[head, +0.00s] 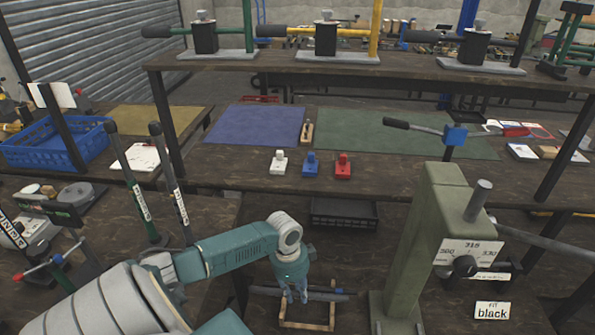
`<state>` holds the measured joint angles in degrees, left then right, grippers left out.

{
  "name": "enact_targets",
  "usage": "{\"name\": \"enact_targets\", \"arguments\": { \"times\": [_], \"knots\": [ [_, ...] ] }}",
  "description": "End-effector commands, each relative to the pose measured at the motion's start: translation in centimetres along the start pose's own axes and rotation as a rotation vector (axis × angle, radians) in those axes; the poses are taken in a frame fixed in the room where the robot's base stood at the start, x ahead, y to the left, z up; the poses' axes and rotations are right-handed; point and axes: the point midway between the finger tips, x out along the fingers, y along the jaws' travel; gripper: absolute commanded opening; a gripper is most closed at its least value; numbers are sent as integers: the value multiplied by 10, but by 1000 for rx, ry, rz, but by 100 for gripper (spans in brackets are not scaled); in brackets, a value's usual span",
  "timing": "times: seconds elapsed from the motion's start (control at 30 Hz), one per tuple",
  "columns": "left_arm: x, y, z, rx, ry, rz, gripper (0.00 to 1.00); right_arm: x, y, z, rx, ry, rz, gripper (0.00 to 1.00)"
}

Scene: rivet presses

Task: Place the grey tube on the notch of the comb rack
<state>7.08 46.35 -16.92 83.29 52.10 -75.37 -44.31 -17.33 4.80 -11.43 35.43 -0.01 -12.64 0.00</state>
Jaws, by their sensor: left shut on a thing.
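My left gripper (296,296) points down at the bottom centre of the head view, shut on a grey tube (328,297). The tube lies roughly level, left to right, and sticks out on both sides of the fingers. A light wooden frame, which looks like the comb rack (308,326), stands on the dark bench at the same spot. The tube crosses over its upper part. The gripper and tube hide part of the rack, and I cannot tell whether the tube touches a notch. My right gripper is out of view.
A green press (430,240) with a dial stands just right of the rack. A black tray (343,213) lies behind it. Two upright black-handled levers (135,195) stand to the left. White, blue and red blocks (311,164) sit on the shelf behind.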

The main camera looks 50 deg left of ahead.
Motion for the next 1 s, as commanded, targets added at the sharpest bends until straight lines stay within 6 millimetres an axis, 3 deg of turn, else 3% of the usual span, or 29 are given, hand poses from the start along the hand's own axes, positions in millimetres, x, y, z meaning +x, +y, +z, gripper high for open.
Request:
{"name": "enact_targets", "arguments": {
  "times": [0.1, 0.53, 0.93, 0.97, 1.0],
  "knots": [
    [27, 0, 2, -3, 2, 1, 0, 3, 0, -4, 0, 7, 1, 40],
    [78, -1, 8, -1, 1, -1, 0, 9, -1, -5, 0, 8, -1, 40],
    [86, -1, 10, 0, 1, -1, 0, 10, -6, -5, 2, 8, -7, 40],
    [86, 0, 10, 0, 1, -1, 28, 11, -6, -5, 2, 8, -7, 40],
    [86, -1, 10, 0, 1, -1, 36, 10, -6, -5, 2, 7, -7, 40]
  ]
}}
